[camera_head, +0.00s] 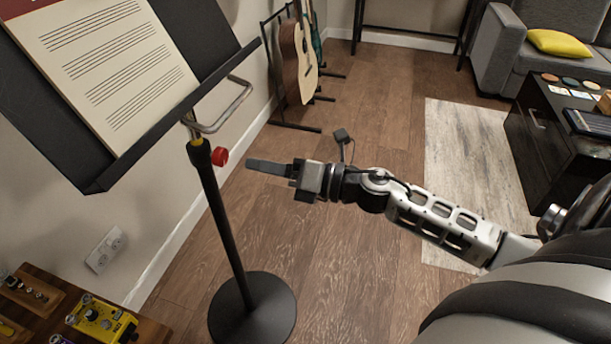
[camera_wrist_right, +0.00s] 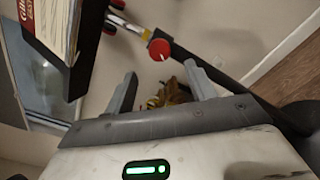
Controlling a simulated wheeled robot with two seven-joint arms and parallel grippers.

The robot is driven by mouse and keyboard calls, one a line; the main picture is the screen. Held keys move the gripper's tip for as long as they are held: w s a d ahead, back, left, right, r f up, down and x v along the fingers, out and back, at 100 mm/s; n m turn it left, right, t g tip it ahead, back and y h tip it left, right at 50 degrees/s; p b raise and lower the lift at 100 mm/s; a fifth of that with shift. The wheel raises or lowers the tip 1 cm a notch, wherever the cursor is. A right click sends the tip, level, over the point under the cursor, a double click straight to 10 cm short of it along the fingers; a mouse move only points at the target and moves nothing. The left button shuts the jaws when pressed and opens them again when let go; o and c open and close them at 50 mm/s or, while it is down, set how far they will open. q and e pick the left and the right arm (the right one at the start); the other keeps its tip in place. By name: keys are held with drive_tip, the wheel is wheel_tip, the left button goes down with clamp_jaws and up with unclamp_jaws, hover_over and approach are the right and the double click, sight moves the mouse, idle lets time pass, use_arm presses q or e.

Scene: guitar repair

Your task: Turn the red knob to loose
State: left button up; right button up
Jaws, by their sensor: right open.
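The red knob (camera_head: 220,157) sits on the side of the music stand's black pole (camera_head: 222,222), just below a yellow collar. It also shows in the right wrist view (camera_wrist_right: 160,49), with a pale line on its face. My right gripper (camera_head: 252,166) is to the right of the knob in the head view, with a gap between them. In the right wrist view its two fingers (camera_wrist_right: 160,85) are spread apart with nothing held between them, and the knob appears beyond their tips. My left gripper is not in view.
The stand's black desk (camera_head: 85,165) holds a music sheet (camera_head: 108,62) at upper left. A round base (camera_head: 252,312) stands on the wooden floor. A wooden table (camera_head: 150,330) with pedals is at lower left. A guitar (camera_head: 297,62) stands behind; floor between is clear.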

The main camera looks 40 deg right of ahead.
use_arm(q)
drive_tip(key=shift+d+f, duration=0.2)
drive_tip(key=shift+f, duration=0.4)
use_arm(e)
drive_tip(key=v, duration=0.7)
drive_tip(key=shift+s+d, duration=0.25)
drive_tip(key=shift+s, duration=0.1)
use_arm(q)
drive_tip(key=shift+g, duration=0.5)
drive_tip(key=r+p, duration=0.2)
drive_tip(key=p, duration=0.3)
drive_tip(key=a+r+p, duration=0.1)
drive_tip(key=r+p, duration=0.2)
drive_tip(key=p, duration=0.2)
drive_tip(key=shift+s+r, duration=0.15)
use_arm(e)
drive_tip(key=s+a+f+m+g+h, duration=0.1)
drive_tip(key=s+a+f+m+h, duration=0.2)
drive_tip(key=m, duration=1.3)
drive_tip(key=s+a+f+m+g+h, duration=0.2)
drive_tip(key=s+a+m, duration=0.5)
drive_tip(key=m, duration=0.9)
drive_tip(key=a+f+h, duration=0.1)
drive_tip(key=a+h, duration=0.1)
drive_tip(key=a, duration=0.1)
drive_tip(key=shift+g+h, duration=0.3)
